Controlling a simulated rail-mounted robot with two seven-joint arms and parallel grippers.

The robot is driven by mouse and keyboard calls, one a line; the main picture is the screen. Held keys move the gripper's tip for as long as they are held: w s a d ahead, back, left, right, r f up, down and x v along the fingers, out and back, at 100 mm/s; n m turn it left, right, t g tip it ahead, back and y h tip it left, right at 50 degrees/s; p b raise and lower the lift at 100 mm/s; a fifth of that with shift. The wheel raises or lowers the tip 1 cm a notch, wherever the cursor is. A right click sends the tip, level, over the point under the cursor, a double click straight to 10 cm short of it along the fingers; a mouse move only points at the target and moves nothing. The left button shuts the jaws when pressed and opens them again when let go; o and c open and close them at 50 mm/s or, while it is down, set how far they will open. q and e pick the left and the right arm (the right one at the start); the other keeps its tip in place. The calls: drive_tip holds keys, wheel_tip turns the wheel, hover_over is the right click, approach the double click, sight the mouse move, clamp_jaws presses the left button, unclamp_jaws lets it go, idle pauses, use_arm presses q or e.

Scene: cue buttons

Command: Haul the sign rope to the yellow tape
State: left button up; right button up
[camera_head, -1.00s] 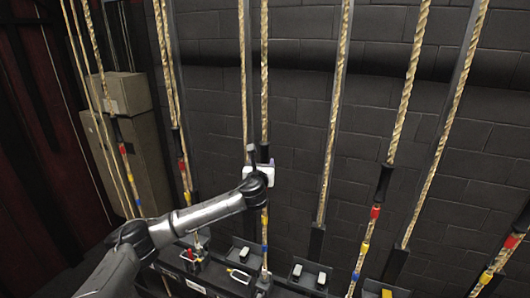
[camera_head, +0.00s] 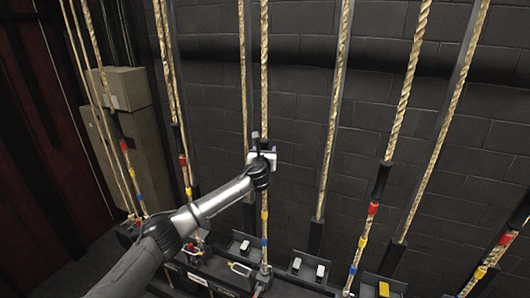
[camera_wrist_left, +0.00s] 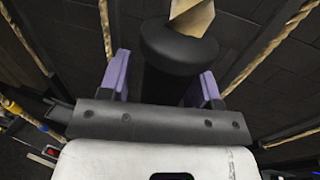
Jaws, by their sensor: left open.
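My left gripper (camera_head: 262,142) is open in front of the middle rope (camera_head: 264,75). In the left wrist view, its two purple fingers (camera_wrist_left: 160,83) stand on either side of that rope's black sleeve (camera_wrist_left: 168,75), not closed on it. The tan rope (camera_wrist_left: 192,17) comes out of the sleeve's end. In the head view, my gripper and forearm hide the sleeve. Below them, yellow tape (camera_head: 264,214) and blue tape (camera_head: 264,241) show on this rope. I cannot read any label that says which rope is the sign rope. My right gripper is not in view.
Other ropes hang on both sides, including one with a black sleeve (camera_head: 381,179) to the right. A low rail (camera_head: 205,277) with several rope locks runs along the bottom. Cardboard boxes (camera_head: 122,88) stand at the left, before a dark block wall (camera_head: 295,110).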

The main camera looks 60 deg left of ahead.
use_arm(q)
clamp_jaws()
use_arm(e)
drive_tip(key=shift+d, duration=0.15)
